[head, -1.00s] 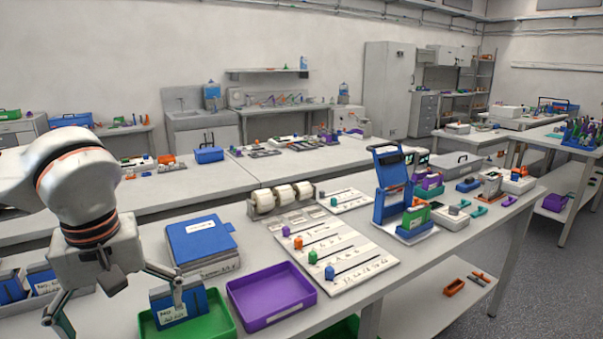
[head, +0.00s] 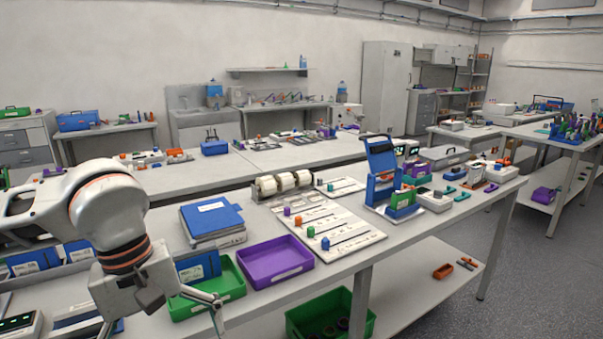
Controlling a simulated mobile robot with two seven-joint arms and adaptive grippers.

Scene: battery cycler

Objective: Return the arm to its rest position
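My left arm comes in from the left in the head view. Its gripper (head: 163,318) points down near the front edge of the bench, by the green tray (head: 240,291). The two fingers are spread wide, and I see nothing held between them. The lower finger parts are partly cut off by the bottom of the picture. A blue boxed item (head: 206,266) stands in the green tray, partly behind the gripper. My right gripper is not in view.
A purple tray (head: 275,262), a blue binder (head: 212,219) and a white board with coloured pegs (head: 345,239) lie right of the gripper. A blue-framed stand (head: 383,177) is farther right. A green bin (head: 362,325) sits on the lower shelf. Grey floor at right is open.

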